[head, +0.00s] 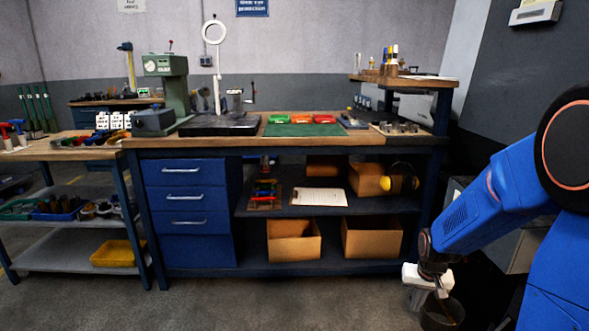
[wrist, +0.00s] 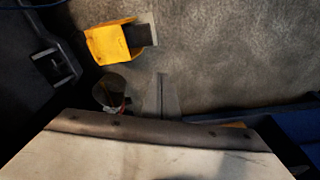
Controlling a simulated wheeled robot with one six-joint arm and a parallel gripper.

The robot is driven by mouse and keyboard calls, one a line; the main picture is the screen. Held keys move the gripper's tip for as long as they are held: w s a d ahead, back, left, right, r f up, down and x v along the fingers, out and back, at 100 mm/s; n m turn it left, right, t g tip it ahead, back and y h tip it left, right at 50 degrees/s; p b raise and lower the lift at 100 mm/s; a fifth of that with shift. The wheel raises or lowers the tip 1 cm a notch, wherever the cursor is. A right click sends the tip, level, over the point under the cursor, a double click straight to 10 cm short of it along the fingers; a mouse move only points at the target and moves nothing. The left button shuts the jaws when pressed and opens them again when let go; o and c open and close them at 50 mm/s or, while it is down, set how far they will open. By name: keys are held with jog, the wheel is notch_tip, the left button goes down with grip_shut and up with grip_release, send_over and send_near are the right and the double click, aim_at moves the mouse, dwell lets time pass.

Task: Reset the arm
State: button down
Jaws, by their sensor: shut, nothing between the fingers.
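My arm is at the right of the head view, bent downward. The gripper is shut and empty. A dark round bin (head: 442,315) is close beside the gripper in the head view; it also shows in the wrist view (wrist: 109,94). Whether they touch I cannot tell.
The blue workbench (head: 290,144) with drawers and shelves is left of my arm. A side table (head: 70,152) stands further left. A yellow object (wrist: 108,42) lies on the floor in the wrist view. The floor in front of the bench (head: 290,300) is clear.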

jog(key=s+a+r+n+t, duration=0.1)
jog(key=s+a+r, duration=0.1)
jog(key=s+r, duration=0.45)
jog(key=s+a+r, duration=0.3)
jog(key=s+r, duration=0.2)
jog(key=r, duration=0.2)
jog(key=s+a+r+n, duration=0.1)
jog(key=s+r, duration=0.2)
jog(key=s, duration=0.4)
jog(key=s+a+r+n+t, duration=0.1)
jog(key=s+r, duration=0.2)
jog(key=s, duration=0.5)
jog(key=shift+a+t, duration=0.3)
jog(key=shift+a, duration=0.1)
jog(key=shift+d, duration=0.1)
